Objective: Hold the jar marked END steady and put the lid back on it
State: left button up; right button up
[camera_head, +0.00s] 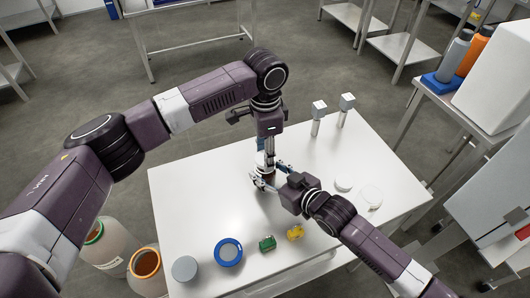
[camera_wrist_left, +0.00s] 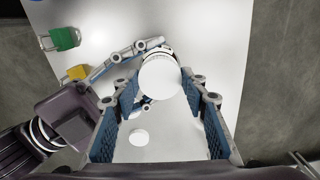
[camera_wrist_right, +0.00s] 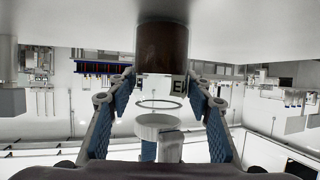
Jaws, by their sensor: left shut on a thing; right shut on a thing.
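The jar marked END (camera_wrist_right: 162,48) stands on the table, brown in its lower part and clear above. Part of its label (camera_wrist_right: 178,86) shows in the upside-down right wrist view. My right gripper (camera_head: 262,181) is shut on the jar, its fingers on either side. The white lid (camera_wrist_left: 160,78) is in my left gripper (camera_wrist_left: 160,92), which points down from above and is shut on it. In the right wrist view the lid (camera_wrist_right: 155,125) appears just beyond the jar's open rim (camera_wrist_right: 158,104), with a small gap. In the head view the arms mostly hide both.
A green padlock (camera_head: 266,243), a yellow padlock (camera_head: 295,232), a blue ring (camera_head: 228,252) and a grey disc (camera_head: 185,269) lie along the table's front. A white disc (camera_head: 344,185) and clear dish (camera_head: 370,196) are at right. Two posts (camera_head: 317,120) stand behind.

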pick_arm(q)
jog(key=shift+f, duration=0.55)
jog(key=m, duration=1.3)
jog(key=shift+w+m, duration=0.1)
jog(key=shift+m, duration=0.3)
jog(key=m, duration=0.4)
jog(key=shift+m, duration=0.4)
jog(key=m, duration=1)
jog(key=shift+d+m, duration=0.1)
jog(key=shift+m, duration=0.2)
